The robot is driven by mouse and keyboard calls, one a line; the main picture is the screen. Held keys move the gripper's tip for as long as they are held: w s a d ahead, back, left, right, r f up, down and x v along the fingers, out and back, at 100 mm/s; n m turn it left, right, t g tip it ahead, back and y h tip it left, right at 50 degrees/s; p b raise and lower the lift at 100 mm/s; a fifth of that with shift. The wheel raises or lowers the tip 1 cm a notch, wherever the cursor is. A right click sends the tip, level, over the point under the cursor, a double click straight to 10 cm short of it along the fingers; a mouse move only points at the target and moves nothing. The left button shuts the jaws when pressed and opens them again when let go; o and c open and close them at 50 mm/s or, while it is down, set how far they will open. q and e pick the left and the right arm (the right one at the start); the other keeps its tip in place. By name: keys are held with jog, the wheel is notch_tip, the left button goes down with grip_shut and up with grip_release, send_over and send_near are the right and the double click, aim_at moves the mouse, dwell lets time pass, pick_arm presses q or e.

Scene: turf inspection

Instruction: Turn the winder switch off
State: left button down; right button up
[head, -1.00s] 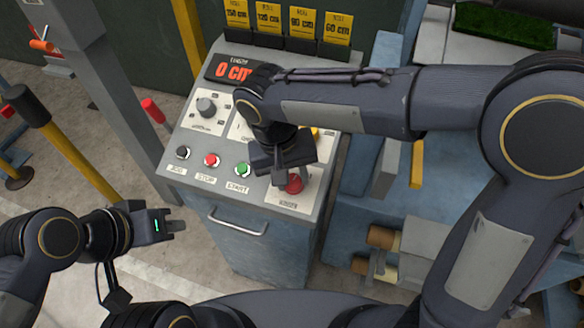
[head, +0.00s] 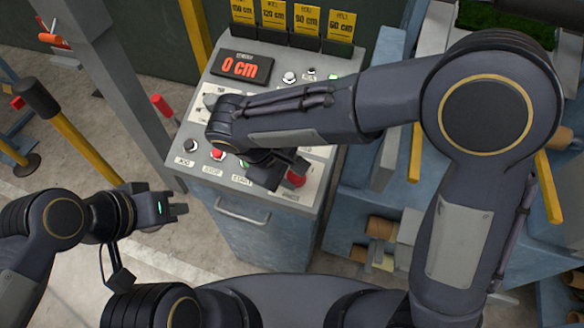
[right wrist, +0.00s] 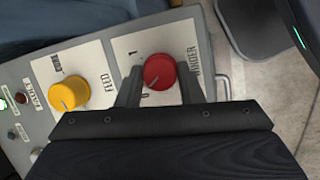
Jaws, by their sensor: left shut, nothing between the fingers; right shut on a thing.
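The winder switch is a round red knob (right wrist: 160,70) on a pale plate marked WINDER, with 1 and 0 beside it. In the head view the red knob (head: 297,178) sits at the console's front right corner. My right gripper (right wrist: 160,84) is shut on the knob, one finger on each side. A short pale mark on the knob seems to face the 0 side. In the head view my right gripper (head: 285,171) partly covers the knob and the plate. My left gripper (head: 181,211) is shut and empty, left of the console, touching nothing.
A yellow feed knob (right wrist: 69,91) is beside the winder plate. A blue machine frame (head: 362,200) stands right of the console; a grey post (head: 115,80) stands left.

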jog(key=shift+a+n+t, duration=0.1)
jog(key=shift+n+t, duration=0.2)
jog(key=shift+n, duration=0.5)
jog(key=o, duration=1)
jog(key=shift+c, duration=0.2)
jog(key=v, duration=0.7)
jog(key=shift+a+r, duration=0.25)
jog(key=shift+r, duration=0.1)
jog(key=shift+s, duration=0.1)
